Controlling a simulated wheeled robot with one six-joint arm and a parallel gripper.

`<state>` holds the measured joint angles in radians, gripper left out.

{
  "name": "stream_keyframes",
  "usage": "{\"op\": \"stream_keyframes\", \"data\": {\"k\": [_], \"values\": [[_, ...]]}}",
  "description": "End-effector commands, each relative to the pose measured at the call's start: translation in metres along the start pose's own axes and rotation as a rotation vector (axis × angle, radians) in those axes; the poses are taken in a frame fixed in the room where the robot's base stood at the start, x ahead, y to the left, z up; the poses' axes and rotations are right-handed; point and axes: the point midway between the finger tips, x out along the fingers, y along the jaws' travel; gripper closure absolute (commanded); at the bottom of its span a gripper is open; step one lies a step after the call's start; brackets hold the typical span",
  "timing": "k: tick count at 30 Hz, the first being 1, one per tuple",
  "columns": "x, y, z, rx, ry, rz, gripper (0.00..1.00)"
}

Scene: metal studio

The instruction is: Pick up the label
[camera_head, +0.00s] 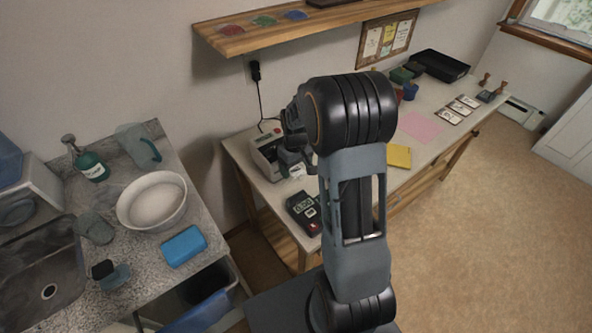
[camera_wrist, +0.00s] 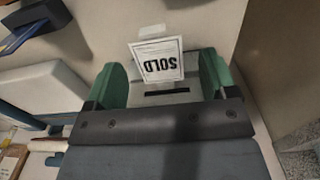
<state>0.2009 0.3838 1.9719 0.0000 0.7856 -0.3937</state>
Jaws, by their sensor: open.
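The label, a white square with a dark border reading "SOLD" (camera_wrist: 157,62), shows upside down in the wrist view. It lies between the two green fingers of my gripper (camera_wrist: 163,75), which are open with a gap on both sides of it. A dark slot (camera_wrist: 167,92) shows just below the label. In the head view my gripper (camera_head: 294,160) is beside the grey label printer (camera_head: 264,154) on the workbench, partly hidden by my arm. A small white patch at its front may be the label; I cannot tell.
A dark device with a display (camera_head: 303,212) stands near the workbench's front edge. A yellow pad (camera_head: 398,156) and a pink sheet (camera_head: 421,127) lie farther right. A wooden shelf (camera_head: 290,28) runs above. The counter with a white bowl (camera_head: 152,200) is at left.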

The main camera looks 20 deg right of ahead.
Motion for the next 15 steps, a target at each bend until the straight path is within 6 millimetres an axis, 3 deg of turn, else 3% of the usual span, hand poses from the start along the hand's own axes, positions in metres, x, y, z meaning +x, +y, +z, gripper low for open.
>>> {"op": "stream_keyframes", "data": {"k": [15], "values": [[0.003,0.0,0.0001,0.0,0.0,0.0,0.23]]}}
